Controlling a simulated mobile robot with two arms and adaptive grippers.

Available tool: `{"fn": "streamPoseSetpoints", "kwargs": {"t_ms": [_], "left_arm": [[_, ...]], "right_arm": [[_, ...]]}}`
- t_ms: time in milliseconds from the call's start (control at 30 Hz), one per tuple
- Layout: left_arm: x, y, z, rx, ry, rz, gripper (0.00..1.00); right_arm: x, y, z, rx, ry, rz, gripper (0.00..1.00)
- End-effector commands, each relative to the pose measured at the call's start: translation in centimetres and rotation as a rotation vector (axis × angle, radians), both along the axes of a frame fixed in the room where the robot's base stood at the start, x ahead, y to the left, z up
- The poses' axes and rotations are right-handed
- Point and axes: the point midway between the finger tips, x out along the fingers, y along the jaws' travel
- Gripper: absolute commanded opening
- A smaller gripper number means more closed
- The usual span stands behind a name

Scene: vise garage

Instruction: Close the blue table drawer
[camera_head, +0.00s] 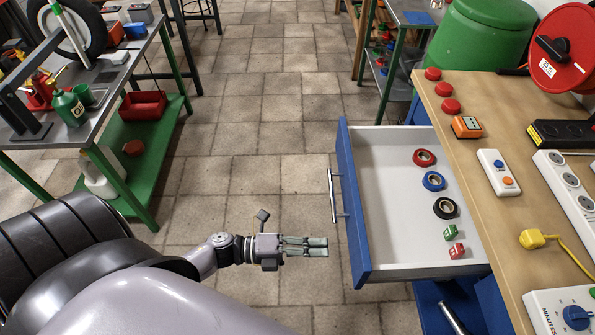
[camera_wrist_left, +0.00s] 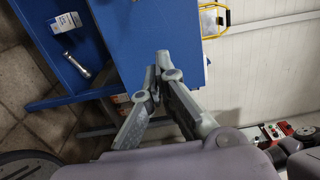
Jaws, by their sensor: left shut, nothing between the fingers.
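The blue table drawer (camera_head: 356,210) stands pulled out to the left from under the wooden worktop, with a blue front, white inside and a metal bar handle (camera_head: 335,195). It holds red, blue and black tape rolls and small green-and-red items. My left gripper (camera_head: 326,246) is shut and empty, left of the drawer front near its lower end, pointing right at it with a small gap. In the left wrist view, the closed fingertips (camera_wrist_left: 163,68) show before a blue panel (camera_wrist_left: 150,35); I cannot tell which part it is. My right gripper is out of view.
The wooden worktop (camera_head: 480,140) carries red buttons, power strips and a yellow plug. A grey workbench with a green lower shelf (camera_head: 150,135) stands at left. A green barrel (camera_head: 480,45) is at upper right. The tiled floor (camera_head: 260,120) between is clear.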

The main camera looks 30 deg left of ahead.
Motion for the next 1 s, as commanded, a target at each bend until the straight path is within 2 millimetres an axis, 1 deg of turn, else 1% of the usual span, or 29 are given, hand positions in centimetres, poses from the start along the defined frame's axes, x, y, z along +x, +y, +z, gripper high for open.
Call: {"fn": "streamPoseSetpoints", "kwargs": {"t_ms": [33, 100, 200, 333, 500, 867, 1000], "left_arm": [[0.7, -1.0, 0.3, -0.004, -0.001, 0.002, 0.0], [1.5, -2.0, 0.3, -0.004, -0.001, 0.001, 0.0], [2.3, -3.3, 0.2, -0.002, 0.0, 0.002, 0.0], [3.0, -4.4, 0.1, -0.001, 0.001, 0.001, 0.0], [3.3, -4.9, -0.1, -0.001, 0.003, 0.001, 0.0], [3.4, -5.0, -0.1, -0.001, 0.002, 0.001, 0.0], [3.9, -5.6, -0.1, -0.001, 0.0, 0.002, 0.0]], "right_arm": [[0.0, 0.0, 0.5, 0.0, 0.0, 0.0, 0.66], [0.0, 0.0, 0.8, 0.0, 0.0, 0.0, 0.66], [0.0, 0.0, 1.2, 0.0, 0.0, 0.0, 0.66], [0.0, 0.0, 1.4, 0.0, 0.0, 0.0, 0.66], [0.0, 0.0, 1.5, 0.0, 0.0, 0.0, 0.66], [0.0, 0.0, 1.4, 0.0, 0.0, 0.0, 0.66], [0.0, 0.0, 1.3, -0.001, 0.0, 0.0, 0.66]]}}
